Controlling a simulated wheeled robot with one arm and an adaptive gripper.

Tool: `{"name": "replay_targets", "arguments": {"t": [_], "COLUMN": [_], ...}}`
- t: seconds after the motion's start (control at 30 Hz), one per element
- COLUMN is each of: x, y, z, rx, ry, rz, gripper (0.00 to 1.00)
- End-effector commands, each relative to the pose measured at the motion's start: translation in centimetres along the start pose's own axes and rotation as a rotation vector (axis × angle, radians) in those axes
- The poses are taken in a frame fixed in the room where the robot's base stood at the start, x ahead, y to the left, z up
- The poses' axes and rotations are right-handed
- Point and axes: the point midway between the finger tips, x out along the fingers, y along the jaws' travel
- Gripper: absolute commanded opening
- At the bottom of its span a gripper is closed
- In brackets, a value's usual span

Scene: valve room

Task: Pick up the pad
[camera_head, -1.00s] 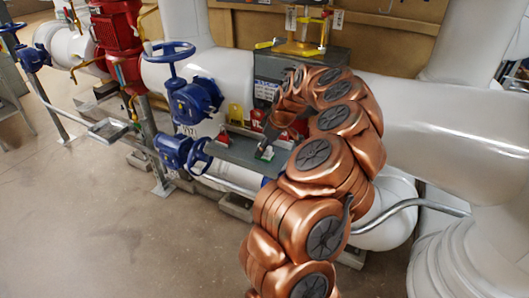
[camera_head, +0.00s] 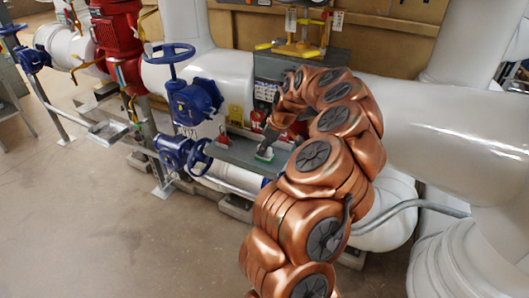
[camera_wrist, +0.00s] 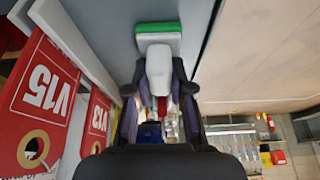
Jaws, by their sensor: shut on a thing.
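The pad is a small block with a green face and a white body. In the wrist view the pad (camera_wrist: 158,42) reaches out beyond my fingertips, its green edge at the top. My gripper (camera_wrist: 158,78) is shut on its white part, one dark finger on each side. In the head view the pad (camera_head: 265,153) shows small at the grey shelf, just below my gripper (camera_head: 268,139). I cannot tell whether it touches the shelf. My copper arm hides part of the area to its right.
The grey shelf (camera_head: 238,153) holds a yellow tag (camera_head: 236,114) and red items. Red tags marked V15 (camera_wrist: 42,93) and V13 (camera_wrist: 98,118) stand close to my gripper in the wrist view. Blue valves (camera_head: 193,101) and white pipes surround the shelf. The floor (camera_head: 110,220) at front left is clear.

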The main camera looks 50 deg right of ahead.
Motion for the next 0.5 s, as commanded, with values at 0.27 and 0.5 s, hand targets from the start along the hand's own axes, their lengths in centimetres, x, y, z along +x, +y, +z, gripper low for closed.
{"name": "replay_targets", "arguments": {"t": [0.27,0.5], "x": [-1.0,-3.0], "y": [0.1,0.1], "z": [-0.4,-1.2], "rx": [0.000,0.000], "ry": [-0.001,-0.002], "rz": [0.001,0.002], "gripper": [0.00,0.00]}}
